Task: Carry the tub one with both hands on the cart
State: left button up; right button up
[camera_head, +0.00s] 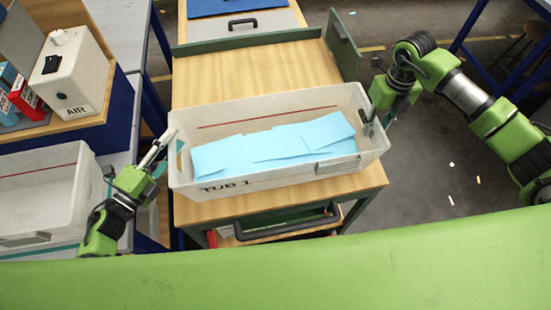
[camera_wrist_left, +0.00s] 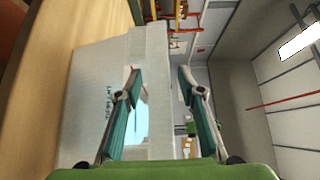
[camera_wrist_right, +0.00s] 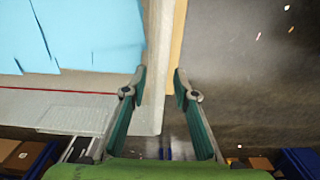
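Tub one (camera_head: 262,178) is a white open box marked "TUB 1", with light blue sheets (camera_head: 275,146) inside. It appears to rest on the front part of the cart's wooden top (camera_head: 250,76). My left gripper (camera_head: 164,154) is at the tub's left end wall, its fingers apart on either side of the rim; the left wrist view shows the wall (camera_wrist_left: 158,100) between them. My right gripper (camera_head: 374,120) is at the right end; the right wrist view shows the wall edge (camera_wrist_right: 157,60) between its spread fingers. Clear finger contact with the walls is not visible.
The cart has a raised green panel (camera_head: 343,45) at its back right and a dark front handle (camera_head: 287,222). A second white tub (camera_head: 40,200) stands at the left, below a box marked "AIR" (camera_head: 72,75). Open floor (camera_head: 440,150) lies to the right.

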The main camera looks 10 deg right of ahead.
jog(key=shift+a+r, duration=0.1)
jog(key=shift+r, duration=0.25)
pick_arm(q)
jog(key=v, duration=0.7)
jog(key=shift+s, duration=0.2)
pick_arm(e)
notch_tip(320, 180, up, 11)
jog(key=shift+r, duration=0.2)
pick_arm(q)
jog(key=shift+s+a+f, duration=0.1)
jog(key=shift+a, duration=0.05)
pick_arm(e)
jog(key=shift+s, duration=0.15)
